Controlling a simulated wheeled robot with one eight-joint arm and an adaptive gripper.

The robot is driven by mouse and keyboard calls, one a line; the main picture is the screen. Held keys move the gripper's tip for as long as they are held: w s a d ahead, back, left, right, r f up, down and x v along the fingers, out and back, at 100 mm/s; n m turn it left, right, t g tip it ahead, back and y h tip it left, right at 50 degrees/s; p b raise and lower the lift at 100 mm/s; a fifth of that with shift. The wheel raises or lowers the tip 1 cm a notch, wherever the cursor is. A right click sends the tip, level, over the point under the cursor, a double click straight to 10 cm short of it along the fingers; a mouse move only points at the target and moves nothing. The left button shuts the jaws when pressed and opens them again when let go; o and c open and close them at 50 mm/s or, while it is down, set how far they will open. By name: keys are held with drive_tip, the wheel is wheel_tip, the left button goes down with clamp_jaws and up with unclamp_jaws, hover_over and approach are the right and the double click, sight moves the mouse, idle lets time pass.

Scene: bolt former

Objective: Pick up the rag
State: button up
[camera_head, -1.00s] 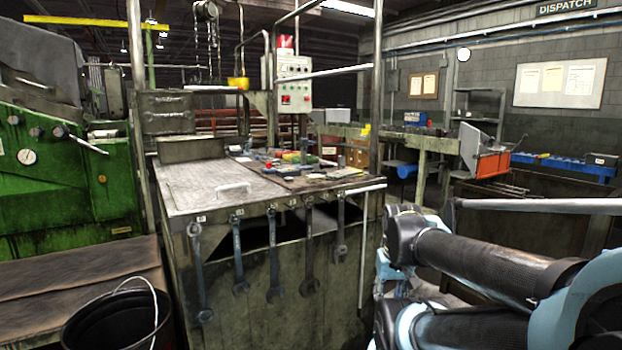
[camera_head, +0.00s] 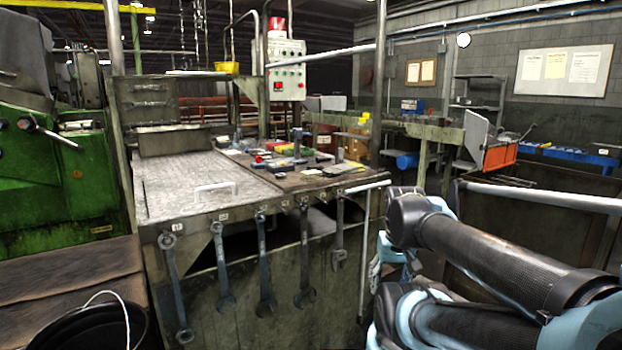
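I cannot make out a rag for certain. The worktop (camera_head: 190,187) of the metal bench carries a cluster of small items at its right half, too small to tell apart; a pale yellowish flat patch (camera_head: 345,168) lies there and could be paper or cloth. My folded black and light-blue arm fills the lower right, beside the bench. My gripper does not show clearly; the arm's links hide that area.
Several wrenches (camera_head: 264,265) hang along the bench front. A black bucket (camera_head: 90,325) stands at the lower left, by a brown surface (camera_head: 70,270) and a green machine (camera_head: 85,190). A metal post (camera_head: 125,110) rises at the bench's left. An orange-fronted chute (camera_head: 497,156) stands at right.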

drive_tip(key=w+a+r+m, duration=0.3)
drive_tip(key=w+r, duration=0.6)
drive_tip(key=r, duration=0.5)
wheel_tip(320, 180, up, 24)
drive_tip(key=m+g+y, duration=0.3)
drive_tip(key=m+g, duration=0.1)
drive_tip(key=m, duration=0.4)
hover_over(311, 171)
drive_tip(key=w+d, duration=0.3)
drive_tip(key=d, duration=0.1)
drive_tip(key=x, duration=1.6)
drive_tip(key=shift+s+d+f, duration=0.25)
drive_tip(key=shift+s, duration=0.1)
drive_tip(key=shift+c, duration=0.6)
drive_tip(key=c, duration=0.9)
